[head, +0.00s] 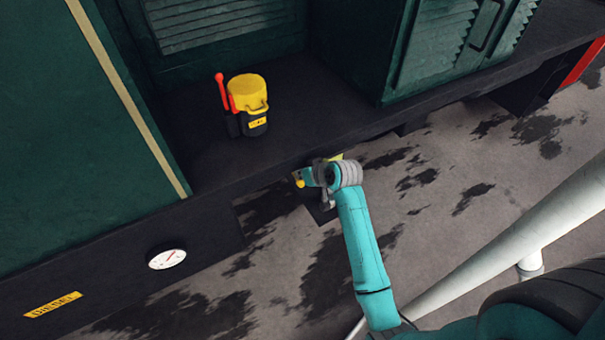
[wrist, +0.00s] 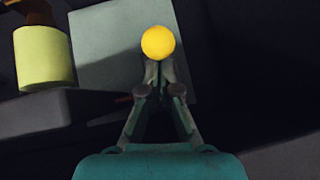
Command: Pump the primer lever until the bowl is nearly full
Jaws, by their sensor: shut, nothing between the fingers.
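A yellow ball (wrist: 158,43), which looks like the knob of the primer lever, is right at my gripper's fingertips in the wrist view. The lever's shaft is hidden. My gripper (wrist: 161,72) is shut with nothing between the fingers; whether the tips touch the ball I cannot tell. The ball also shows in the head view (head: 300,184), just off the dark ledge's edge. A pale yellow-green cylinder (wrist: 44,58), which looks like the bowl, stands left of the ball; its fill level is not clear. A grey plate (wrist: 95,50) is behind them.
A yellow canister (head: 247,92) with a red upright handle (head: 223,92) stands on the dark ledge (head: 195,150). A round white gauge (head: 166,259) is on the side panel at lower left. Green louvred cabinets (head: 438,48) rise behind. Stained ground shows below.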

